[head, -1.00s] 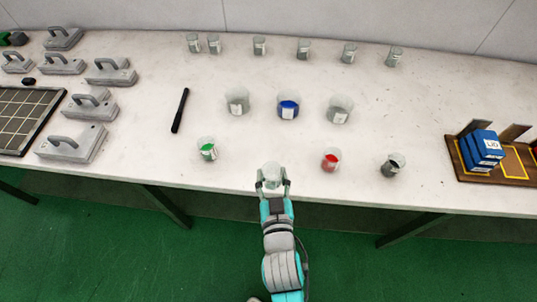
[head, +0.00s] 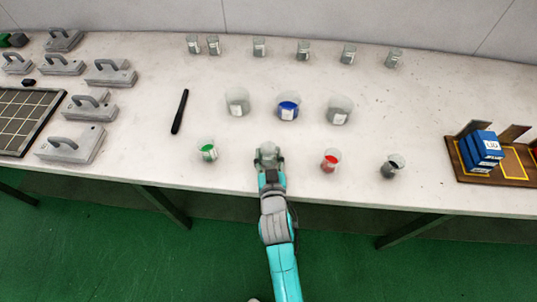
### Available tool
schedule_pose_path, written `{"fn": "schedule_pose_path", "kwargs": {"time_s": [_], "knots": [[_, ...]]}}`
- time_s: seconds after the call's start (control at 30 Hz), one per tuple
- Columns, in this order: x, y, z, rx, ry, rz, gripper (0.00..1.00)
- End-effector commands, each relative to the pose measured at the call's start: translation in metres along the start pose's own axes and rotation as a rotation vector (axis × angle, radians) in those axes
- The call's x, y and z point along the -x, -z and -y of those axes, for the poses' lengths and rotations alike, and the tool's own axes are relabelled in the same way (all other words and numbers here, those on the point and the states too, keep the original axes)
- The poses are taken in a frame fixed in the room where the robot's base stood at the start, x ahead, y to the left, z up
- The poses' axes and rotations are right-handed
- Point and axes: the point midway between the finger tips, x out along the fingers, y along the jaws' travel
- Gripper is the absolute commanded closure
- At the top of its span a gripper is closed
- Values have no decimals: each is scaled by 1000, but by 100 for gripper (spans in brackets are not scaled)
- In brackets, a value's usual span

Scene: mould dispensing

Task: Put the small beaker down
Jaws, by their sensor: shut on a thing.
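My gripper (head: 268,160) is at the front part of the white table (head: 330,195), between the beaker with green contents (head: 207,150) and the beaker with red contents (head: 330,160). It is shut on a small clear beaker (head: 267,147), which looks upright and is partly hidden by the fingers. I cannot tell whether the small beaker touches the table.
Larger beakers stand behind: a clear one (head: 237,101), a blue-filled one (head: 288,107) and another clear one (head: 340,109). A dark-filled beaker (head: 391,166) is right. A black stick (head: 180,111) lies left. Grey handled blocks (head: 72,145) are far left, blue boxes (head: 482,151) far right.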

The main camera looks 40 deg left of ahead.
Motion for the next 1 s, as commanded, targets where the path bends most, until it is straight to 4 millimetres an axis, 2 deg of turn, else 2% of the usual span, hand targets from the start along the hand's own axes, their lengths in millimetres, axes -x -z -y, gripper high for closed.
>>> {"fn": "schedule_pose_path", "kwargs": {"time_s": [0.27, 0.3, 0.37, 0.77, 0.87, 1.0], "knots": [[-1, -3, 0, 1, 0, -2, 87], [-1, -3, 0, 1, 0, -2, 41], [0, -3, 0, 1, 0, -2, 26], [4, -4, 0, 1, 0, -1, 26], [13, -4, 0, 1, 0, -1, 26], [37, -2, -2, 1, 0, -1, 26]]}}
